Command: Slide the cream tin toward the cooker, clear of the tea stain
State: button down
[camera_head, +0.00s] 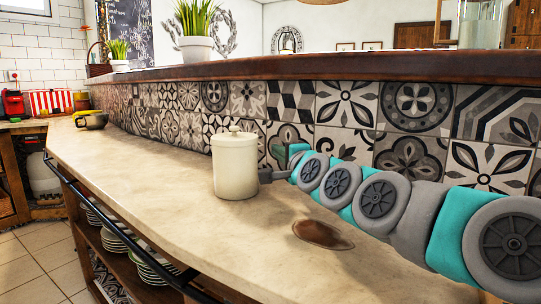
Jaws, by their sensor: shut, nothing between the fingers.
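The cream tin (235,168), a round lidded canister with a small knob, stands upright on the pale stone counter (150,165). The tea stain (322,234) is a brown oval patch on the counter, right of the tin and nearer me. Bare counter shows between the tin's base and the stain. My gripper (266,175) is shut and empty at the tin's right side, low on its wall. It looks to be touching the tin or very close; I cannot tell which. I cannot make out a cooker for certain.
A patterned tile wall (345,115) under a wooden ledge (300,68) runs along the counter's back. A dark rail (120,235) runs along the front edge. The counter between bowl and tin is clear.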

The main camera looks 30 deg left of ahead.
jog(key=shift+b+v, duration=0.35)
jog(key=shift+v, duration=3.95)
